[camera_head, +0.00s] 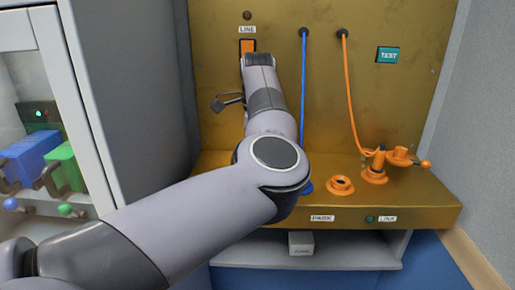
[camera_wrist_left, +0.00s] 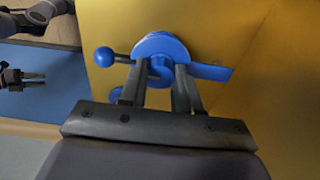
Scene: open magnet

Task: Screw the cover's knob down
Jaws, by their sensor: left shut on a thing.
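A blue cover (camera_wrist_left: 163,47) with a round plate shows in the left wrist view. A blue ball-ended handle (camera_wrist_left: 105,57) sticks out on its left and a blue bar (camera_wrist_left: 210,72) on its right. My left gripper (camera_wrist_left: 160,72) is shut on the blue knob (camera_wrist_left: 161,68) at the middle of the cover. In the head view my left arm hides most of this; only a bit of blue (camera_head: 306,187) shows beside the arm. In the left wrist view my right gripper (camera_wrist_left: 38,80) is empty at the left edge, its fingers apart.
On the gold ledge (camera_head: 420,207) stand an orange ring (camera_head: 340,184) and an orange socket (camera_head: 375,173) with an orange cover (camera_head: 398,156). Blue (camera_head: 303,90) and orange (camera_head: 348,85) cables run down the gold panel. A cabinet (camera_head: 95,110) stands at left.

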